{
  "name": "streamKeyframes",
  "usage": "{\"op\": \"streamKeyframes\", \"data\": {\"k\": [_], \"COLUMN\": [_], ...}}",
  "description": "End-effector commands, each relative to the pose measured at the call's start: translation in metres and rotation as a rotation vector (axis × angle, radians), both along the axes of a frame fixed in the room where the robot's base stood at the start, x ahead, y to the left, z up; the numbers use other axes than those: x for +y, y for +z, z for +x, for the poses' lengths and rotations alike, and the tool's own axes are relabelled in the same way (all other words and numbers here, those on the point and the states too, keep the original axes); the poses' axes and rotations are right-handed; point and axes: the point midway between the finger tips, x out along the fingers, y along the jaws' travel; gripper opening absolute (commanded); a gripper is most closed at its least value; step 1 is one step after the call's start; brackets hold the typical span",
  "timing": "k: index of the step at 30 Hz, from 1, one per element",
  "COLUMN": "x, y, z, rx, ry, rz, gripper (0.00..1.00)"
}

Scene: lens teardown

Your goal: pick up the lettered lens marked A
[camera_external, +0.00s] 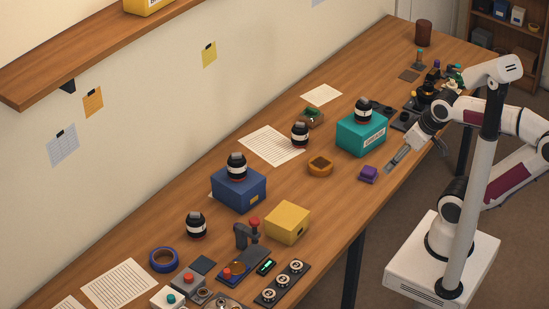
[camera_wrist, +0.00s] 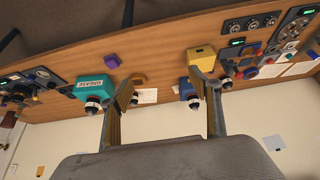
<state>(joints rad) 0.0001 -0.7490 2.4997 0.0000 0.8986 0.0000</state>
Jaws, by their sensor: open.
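Several black lenses with a pale band stand on the bench; no letter is legible on any, so I cannot tell which is A. One lens (camera_external: 363,110) stands on a teal box (camera_external: 352,138), one lens (camera_external: 299,134) on the table, one lens (camera_external: 236,166) on a blue box (camera_external: 238,190), and one lens (camera_external: 196,224) on the table further left. My gripper (camera_external: 392,167) is open and empty, by the bench's front edge right of the teal box. In the wrist view my gripper (camera_wrist: 165,82) has its fingers spread, with lenses seen beyond them.
A purple block (camera_external: 368,174), an orange tray (camera_external: 320,166) and a yellow box (camera_external: 287,222) stand near the front edge. Dark parts crowd the right end. A control panel (camera_external: 282,283) and blue tape roll (camera_external: 164,260) lie at left. A shelf (camera_external: 100,45) hangs on the wall.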

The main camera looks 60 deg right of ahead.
Motion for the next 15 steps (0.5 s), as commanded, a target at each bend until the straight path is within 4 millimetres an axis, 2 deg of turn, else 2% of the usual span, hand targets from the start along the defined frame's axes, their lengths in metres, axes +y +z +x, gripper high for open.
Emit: {"op": "streamKeyframes", "data": {"k": [4,8,15], "x": [-0.001,-0.004,-0.013], "y": [0.001,0.002,0.005], "z": [0.007,0.022,0.070], "rx": [-0.006,-0.022,-0.073], "ry": [-0.005,-0.013,-0.040], "rz": [-0.001,-0.002,-0.007], "gripper": [0.63,0.63,0.63]}}
